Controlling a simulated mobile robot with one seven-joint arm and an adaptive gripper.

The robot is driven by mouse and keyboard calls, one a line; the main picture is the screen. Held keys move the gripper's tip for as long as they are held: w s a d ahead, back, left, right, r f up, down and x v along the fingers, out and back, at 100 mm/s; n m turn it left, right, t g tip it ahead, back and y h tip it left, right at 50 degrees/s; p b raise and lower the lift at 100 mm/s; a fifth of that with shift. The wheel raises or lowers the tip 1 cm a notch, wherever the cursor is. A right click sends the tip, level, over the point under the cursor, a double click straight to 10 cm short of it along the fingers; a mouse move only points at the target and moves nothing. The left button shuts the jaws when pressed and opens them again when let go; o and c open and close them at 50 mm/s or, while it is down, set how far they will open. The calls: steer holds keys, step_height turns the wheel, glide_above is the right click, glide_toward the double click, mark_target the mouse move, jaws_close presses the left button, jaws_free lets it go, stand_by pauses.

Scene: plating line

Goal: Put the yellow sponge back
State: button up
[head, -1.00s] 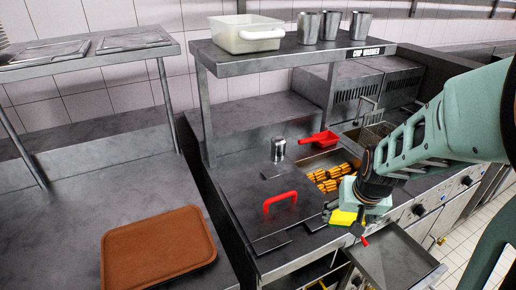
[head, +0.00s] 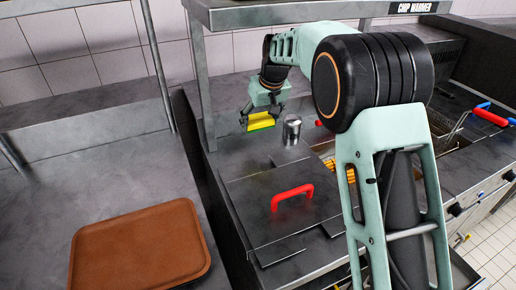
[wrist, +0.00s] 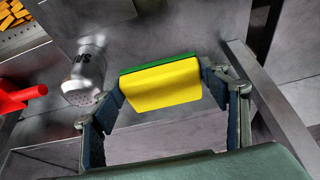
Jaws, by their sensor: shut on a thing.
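The yellow sponge (head: 260,121) has a green layer along one side, which shows along its upper edge in the wrist view (wrist: 160,88). My gripper (head: 263,112) is shut on it, with one dark finger at each end of the sponge. I hold it over the back left of the dark counter, just left of a metal shaker (head: 291,130). I cannot tell exactly how high the sponge is above the surface. In the wrist view the shaker (wrist: 85,75) is left of the sponge, apart from it.
A lid with a red handle (head: 292,196) lies on the counter in front. A post (head: 201,90) of the overhead shelf stands close left of my gripper. A brown tray (head: 138,252) lies on the left table. Chips (head: 345,172) are partly hidden behind my arm.

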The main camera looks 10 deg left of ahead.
mark_target(257, 151)
steer(key=shift+w+a+f, duration=0.15)
steer(key=shift+a+f, duration=0.1)
steer(key=shift+a, duration=0.1)
step_height(257, 151, down, 10)
steer(key=shift+r, duration=0.25)
steer(key=shift+f, duration=0.15)
steer(key=o, duration=1.2)
steer(key=shift+r, duration=0.55)
steer(key=v, duration=1.1)
steer(key=shift+d, duration=0.15)
